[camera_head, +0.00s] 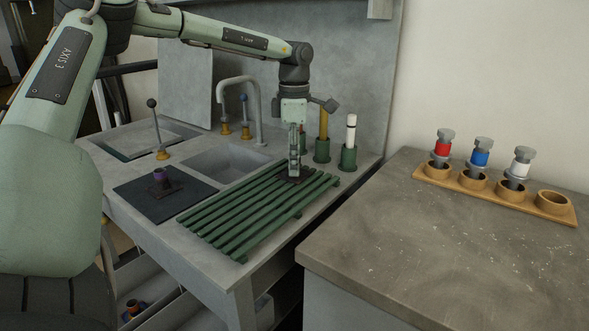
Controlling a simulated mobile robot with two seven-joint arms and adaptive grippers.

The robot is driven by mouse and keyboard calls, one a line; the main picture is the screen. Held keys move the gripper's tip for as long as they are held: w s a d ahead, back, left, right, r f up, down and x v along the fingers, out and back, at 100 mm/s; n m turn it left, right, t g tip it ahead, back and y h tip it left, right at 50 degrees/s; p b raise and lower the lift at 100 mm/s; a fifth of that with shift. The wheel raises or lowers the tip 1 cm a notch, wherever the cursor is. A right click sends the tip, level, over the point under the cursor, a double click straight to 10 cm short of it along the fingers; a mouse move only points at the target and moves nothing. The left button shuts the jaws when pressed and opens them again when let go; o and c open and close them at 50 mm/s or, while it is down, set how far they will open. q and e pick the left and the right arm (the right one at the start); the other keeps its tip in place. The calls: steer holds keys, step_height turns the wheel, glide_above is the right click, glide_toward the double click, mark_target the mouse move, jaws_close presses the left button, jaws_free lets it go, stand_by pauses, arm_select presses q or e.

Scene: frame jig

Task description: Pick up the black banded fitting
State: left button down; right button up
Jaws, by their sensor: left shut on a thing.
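My left gripper (294,158) points down over the far right end of the green slatted rack (240,212). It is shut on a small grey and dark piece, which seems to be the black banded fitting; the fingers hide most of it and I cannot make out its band. A dark patch lies on the slats just under the fingertips; I cannot tell whether it is part of the piece, a pad or shadow. My right gripper is not in view.
Right of the rack, a wooden holder (562,215) carries red (442,149), blue (480,158) and white (521,168) banded fittings; its rightmost cup is empty. Green cups (348,159) with upright rods stand behind the gripper. A sink (226,164) with a tall tap lies left.

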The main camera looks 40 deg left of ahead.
arm_select(q)
steer(key=shift+r, duration=0.5)
steer(key=r, duration=0.3)
steer(key=shift+s+a+r+b, duration=0.2)
steer(key=shift+s+r+b, duration=0.1)
steer(key=shift+r, duration=0.05)
steer(key=s+a+r, duration=0.5)
steer(key=s+r, duration=0.1)
steer(key=s, duration=0.3)
steer(key=shift+s+a+b, duration=0.15)
steer(key=shift+s+b, duration=0.2)
steer(key=shift+s, duration=0.05)
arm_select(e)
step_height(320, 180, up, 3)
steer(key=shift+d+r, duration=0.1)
